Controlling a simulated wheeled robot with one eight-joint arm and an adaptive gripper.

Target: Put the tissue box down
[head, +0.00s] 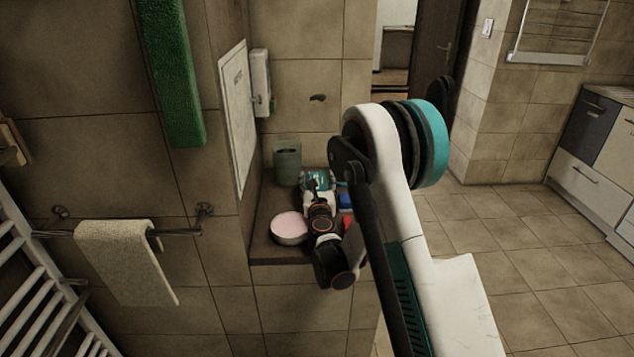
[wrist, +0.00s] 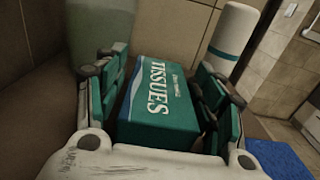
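The tissue box (wrist: 160,100) is teal with white "TISSUES" lettering and lies between the finger pads of my gripper (wrist: 162,110) in the wrist view. The pads sit close against both its sides, and my gripper looks shut on it.
A green cup (head: 287,162) stands left of the box at the wall. A round container with a pink top (head: 289,227) stands nearer. A blue item (head: 345,201) and a white, teal-banded cylinder (wrist: 233,40) are to the right. A panel (head: 237,115) hangs on the left wall.

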